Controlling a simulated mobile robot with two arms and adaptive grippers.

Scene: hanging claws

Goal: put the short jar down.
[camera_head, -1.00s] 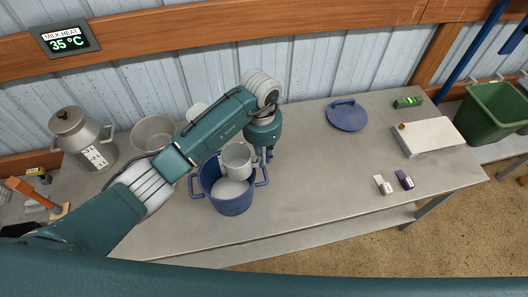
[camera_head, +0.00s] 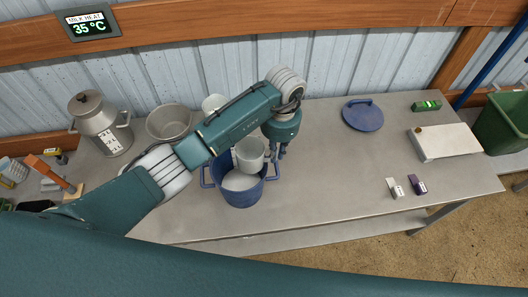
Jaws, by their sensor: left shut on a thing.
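My left gripper (camera_head: 280,150) is shut on the right side of a small grey jar (camera_head: 250,154), which looks like the short jar. The jar is upright, over the back part of a blue two-handled pot (camera_head: 243,199) with white liquid inside. Whether the jar touches the pot's rim cannot be told. The fingertips are partly hidden by the wrist and jar. My right gripper is not in view.
A lidded milk can (camera_head: 103,124) and grey bowl (camera_head: 169,122) stand at the left. A blue lid (camera_head: 362,115), white box (camera_head: 446,142) and two small blocks (camera_head: 417,186) lie at the right. Bare table (camera_head: 325,170) lies right of the pot.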

